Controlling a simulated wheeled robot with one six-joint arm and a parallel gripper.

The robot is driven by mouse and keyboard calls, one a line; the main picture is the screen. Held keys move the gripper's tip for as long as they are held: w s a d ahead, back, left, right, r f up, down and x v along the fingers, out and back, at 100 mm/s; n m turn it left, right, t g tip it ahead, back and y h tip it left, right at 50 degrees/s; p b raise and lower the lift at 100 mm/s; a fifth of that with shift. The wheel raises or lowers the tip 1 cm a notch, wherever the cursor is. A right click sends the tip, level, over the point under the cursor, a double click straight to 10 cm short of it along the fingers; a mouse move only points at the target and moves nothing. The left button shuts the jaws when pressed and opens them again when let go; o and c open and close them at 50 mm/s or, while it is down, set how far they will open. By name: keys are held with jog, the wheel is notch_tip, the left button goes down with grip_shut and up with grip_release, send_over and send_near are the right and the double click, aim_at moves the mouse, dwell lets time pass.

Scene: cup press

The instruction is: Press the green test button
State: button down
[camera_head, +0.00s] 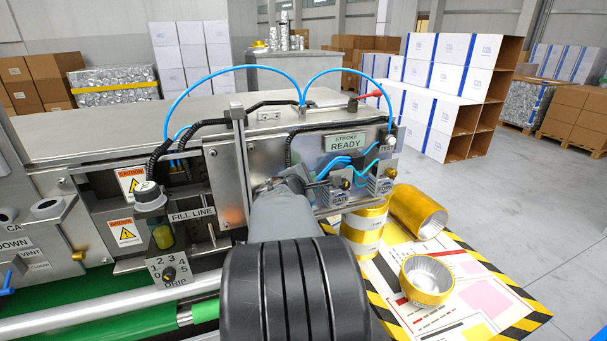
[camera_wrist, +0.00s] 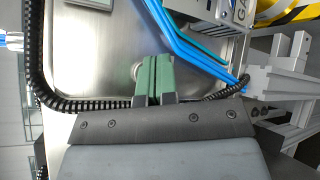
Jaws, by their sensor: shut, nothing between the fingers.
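The small TEST label (camera_head: 388,149) is at the upper right end of the machine's metal front panel (camera_head: 315,150) in the head view. A small round fitting shows just above the label. It is too small for me to tell whether it is the green button. My gripper (camera_wrist: 158,58) is shut and empty in the wrist view, with its green fingers together in front of the panel. A round metal part shows partly behind the fingers. In the head view, my arm hides most of the gripper, which is left of and below the TEST label.
Blue tubes (camera_wrist: 195,48) and a black ribbed hose (camera_wrist: 36,60) run close to my fingers. The STROKE READY sign (camera_head: 345,143) and GATE box (camera_head: 340,196) are on the panel. Open floor lies beyond.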

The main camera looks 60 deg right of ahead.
jog(key=shift+w, duration=0.1)
jog(key=shift+w+d+b, duration=0.2)
jog(key=shift+d+b, duration=0.05)
jog(key=shift+b, duration=0.05)
jog(key=shift+w+d, duration=0.3)
jog(key=shift+w, duration=0.1)
dwell(0.9)
jog(key=shift+s, duration=0.1)
jog(key=shift+s+a+b, duration=0.5)
jog(key=shift+s+a, duration=0.05)
jog(key=shift+s, duration=0.1)
dwell(0.4)
jog(key=shift+s+a+b, duration=0.3)
jog(key=shift+s+a, duration=0.45)
jog(key=shift+s, duration=0.25)
jog(key=shift+s+a+b, duration=0.25)
jog(key=shift+s+a, duration=0.5)
jog(key=shift+s, duration=0.25)
